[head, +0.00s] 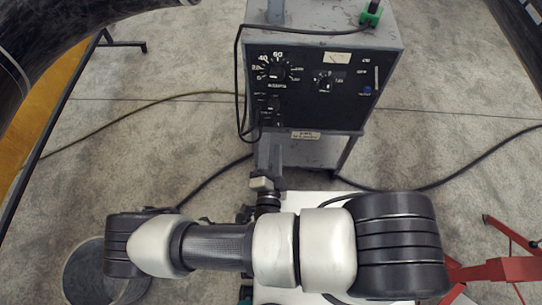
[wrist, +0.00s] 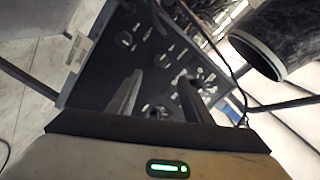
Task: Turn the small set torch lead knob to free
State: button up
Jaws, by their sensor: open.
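The small grey set (head: 324,45) has a black front panel (head: 340,105) with a large dial knob (head: 275,71), a smaller dial knob (head: 324,84) and a dark knob or fitting (head: 271,104) at lower left. I cannot read which is the torch lead knob; a black lead (head: 238,85) loops down the panel's left side to near the lower-left fitting. My gripper (head: 269,150) is at the panel's lower left edge, below that fitting. In the wrist view my gripper (wrist: 158,88) is open, its fingers pointing at the panel (wrist: 95,85), with nothing seen between them. My fingers hide part of the panel there.
A green-and-black piece (head: 371,14) stands on top of the set. Cables (head: 450,170) run across the concrete floor on both sides. A grey bucket-like container (head: 85,275) is at lower left, and a red stand (head: 495,270) at lower right.

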jog(key=s, duration=0.3)
jog(key=shift+s, duration=0.3)
dwell(0.3)
